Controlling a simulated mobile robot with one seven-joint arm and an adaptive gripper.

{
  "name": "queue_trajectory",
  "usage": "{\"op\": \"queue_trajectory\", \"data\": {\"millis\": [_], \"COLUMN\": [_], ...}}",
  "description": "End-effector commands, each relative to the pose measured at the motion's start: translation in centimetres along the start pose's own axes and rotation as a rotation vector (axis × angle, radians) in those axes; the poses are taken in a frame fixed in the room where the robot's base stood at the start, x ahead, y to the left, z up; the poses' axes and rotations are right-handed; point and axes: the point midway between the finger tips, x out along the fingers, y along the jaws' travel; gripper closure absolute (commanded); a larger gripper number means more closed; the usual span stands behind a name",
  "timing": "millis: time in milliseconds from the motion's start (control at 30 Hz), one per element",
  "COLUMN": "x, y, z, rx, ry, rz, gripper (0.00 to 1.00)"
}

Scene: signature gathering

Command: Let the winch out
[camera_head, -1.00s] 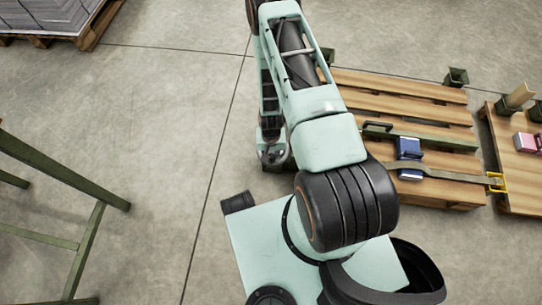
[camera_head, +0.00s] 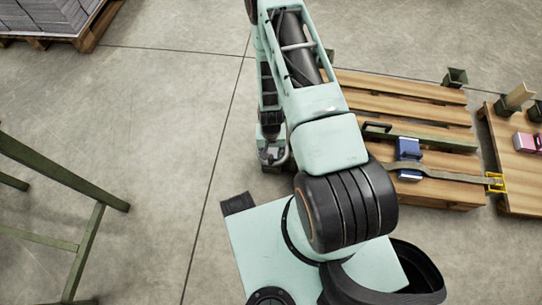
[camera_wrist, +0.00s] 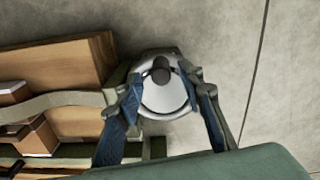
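In the wrist view, a round pale-grey disc with a dark knob, apparently the winch (camera_wrist: 160,95), sits at the end of the wooden pallet (camera_wrist: 60,62). My gripper (camera_wrist: 163,78) has its two blue-padded fingers spread on either side of the disc, with a gap between the tips. Whether a finger touches it I cannot tell. A grey-green strap (camera_wrist: 65,100) runs left from near the winch. In the head view, the strap (camera_head: 450,175) crosses a blue box (camera_head: 408,152) towards a yellow hook (camera_head: 496,183).
The pallet (camera_head: 400,105) lies right of my arm, with a second wooden pallet (camera_head: 515,190) holding a pink box (camera_head: 526,142) beyond it. A green metal frame (camera_head: 85,255) stands at the left. A loaded pallet (camera_head: 90,38) is at top left. The floor between is clear.

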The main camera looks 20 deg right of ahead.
Motion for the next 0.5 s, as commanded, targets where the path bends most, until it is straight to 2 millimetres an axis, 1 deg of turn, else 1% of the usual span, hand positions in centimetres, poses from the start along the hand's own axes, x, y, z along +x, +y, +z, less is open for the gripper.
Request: {"op": "queue_trajectory", "data": {"millis": [33,300,500], "x": [-1.1,-5.6,-8.0], "y": [0.0,0.0,0.1], "z": [-0.2,-0.2,-0.2], "rx": [0.000,0.000,0.000], "ry": [0.003,0.004,0.004], "rz": [0.000,0.000,0.001], "gripper": [0.65,0.65,0.65]}}
